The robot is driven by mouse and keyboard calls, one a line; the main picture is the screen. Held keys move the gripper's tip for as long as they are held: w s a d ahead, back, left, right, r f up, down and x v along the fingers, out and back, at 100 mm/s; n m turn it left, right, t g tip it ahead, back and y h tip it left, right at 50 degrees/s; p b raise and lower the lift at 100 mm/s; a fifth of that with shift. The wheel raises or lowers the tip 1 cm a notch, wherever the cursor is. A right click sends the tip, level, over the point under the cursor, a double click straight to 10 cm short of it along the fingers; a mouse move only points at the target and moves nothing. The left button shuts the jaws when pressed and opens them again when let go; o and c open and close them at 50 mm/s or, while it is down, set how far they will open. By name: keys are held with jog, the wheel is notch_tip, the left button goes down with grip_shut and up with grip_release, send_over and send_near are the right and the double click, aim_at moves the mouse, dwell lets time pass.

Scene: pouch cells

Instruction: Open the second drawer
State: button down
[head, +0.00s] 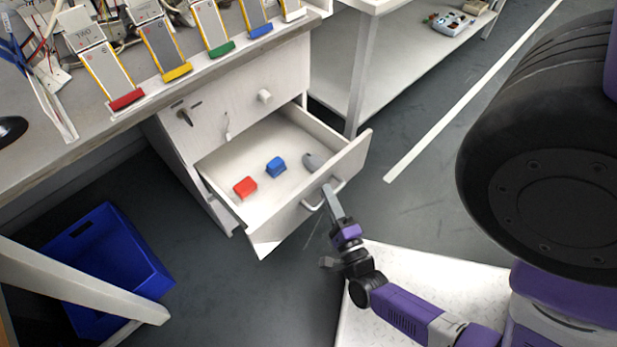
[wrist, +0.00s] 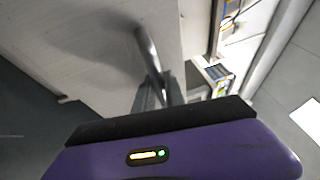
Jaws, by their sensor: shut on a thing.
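The second drawer (head: 285,215) of the white cabinet is pulled out, and its inside shows in the head view. A red block (head: 245,187), a blue block (head: 276,167) and a grey item (head: 312,162) lie in it. My gripper (head: 332,198) is shut on the drawer's bar handle (head: 312,206) at the front panel. In the wrist view the metal handle (wrist: 148,48) runs down between my fingers, which are partly hidden by the gripper body.
Several pouch cells (head: 163,50) stand along the workbench (head: 150,105). A blue bin (head: 105,265) sits on the floor at left. Open floor (head: 300,290) lies in front of the drawer.

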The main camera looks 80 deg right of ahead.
jog(key=s+a, duration=0.3)
jog(key=s, duration=0.3)
jog(key=shift+a, duration=0.4)
jog(key=c, duration=1.7)
grip_release()
jog(key=shift+s, duration=0.1)
jog(key=v, duration=0.7)
jog(key=shift+s+a, duration=0.15)
jog(key=shift+a, duration=0.2)
jog(key=shift+f, duration=0.1)
